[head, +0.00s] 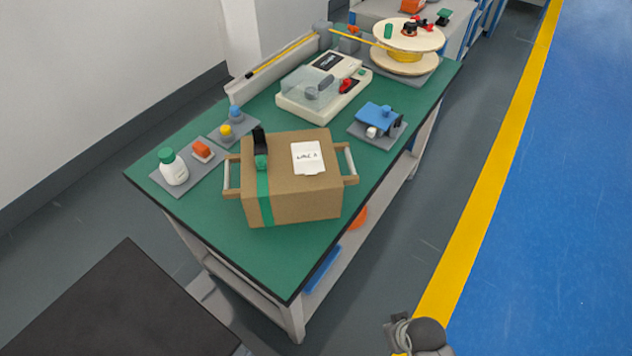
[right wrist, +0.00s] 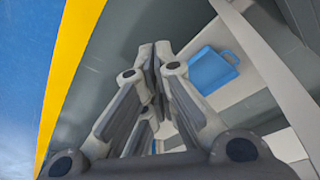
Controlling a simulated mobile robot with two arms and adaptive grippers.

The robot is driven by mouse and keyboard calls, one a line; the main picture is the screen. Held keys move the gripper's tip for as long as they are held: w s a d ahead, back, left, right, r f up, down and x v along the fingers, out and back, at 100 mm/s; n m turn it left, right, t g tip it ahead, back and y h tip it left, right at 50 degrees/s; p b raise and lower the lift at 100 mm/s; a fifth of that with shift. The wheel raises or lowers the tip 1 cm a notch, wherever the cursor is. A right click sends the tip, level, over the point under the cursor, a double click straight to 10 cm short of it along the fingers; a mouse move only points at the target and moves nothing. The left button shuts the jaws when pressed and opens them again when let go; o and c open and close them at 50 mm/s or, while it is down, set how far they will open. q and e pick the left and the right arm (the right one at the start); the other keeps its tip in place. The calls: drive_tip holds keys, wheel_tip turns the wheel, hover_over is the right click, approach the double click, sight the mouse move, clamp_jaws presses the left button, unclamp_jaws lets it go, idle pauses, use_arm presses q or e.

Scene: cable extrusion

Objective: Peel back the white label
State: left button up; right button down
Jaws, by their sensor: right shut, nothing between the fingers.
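The white label (head: 308,156) lies on top of the brown cardboard box (head: 310,205) in the head view, with dark handwriting on it. A small tab shows at its lower edge. The box stands on the green table top and has a handle on each side. My right gripper (right wrist: 155,50) is shut and empty in the right wrist view, beside the table and low near its shelf, away from the label. Part of my right arm shows at the bottom of the head view. My left gripper is not in view.
Green tape (head: 265,195) and a black item (head: 259,140) are on the box's left side. A white bottle (head: 172,167), a machine with a clear cover (head: 312,88), a blue device (head: 378,115) and a cable spool (head: 408,45) stand around it. A blue bin (right wrist: 215,70) sits below.

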drive_tip(key=w+a+r+n+y+b, duration=0.1)
drive_tip(key=w+a+r+n+y, duration=0.1)
drive_tip(key=w+a+r+n, duration=0.55)
drive_tip(key=w+a+r+n+y+b, duration=0.2)
drive_tip(key=w+a+r+n, duration=0.25)
drive_tip(key=a+r, duration=0.6)
drive_tip(key=n+g+h, duration=0.1)
drive_tip(key=n+h, duration=0.3)
drive_tip(key=n, duration=1.9)
approach(318, 188)
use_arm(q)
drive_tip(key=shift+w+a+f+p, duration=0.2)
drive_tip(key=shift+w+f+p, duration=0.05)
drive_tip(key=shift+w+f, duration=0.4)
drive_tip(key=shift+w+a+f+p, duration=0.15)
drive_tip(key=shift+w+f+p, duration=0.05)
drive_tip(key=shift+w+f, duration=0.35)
use_arm(e)
drive_tip(key=f, duration=0.4)
drive_tip(key=w+f, duration=0.1)
drive_tip(key=f, duration=0.2)
drive_tip(key=shift+w+a, duration=0.15)
drive_tip(key=shift+a, duration=0.1)
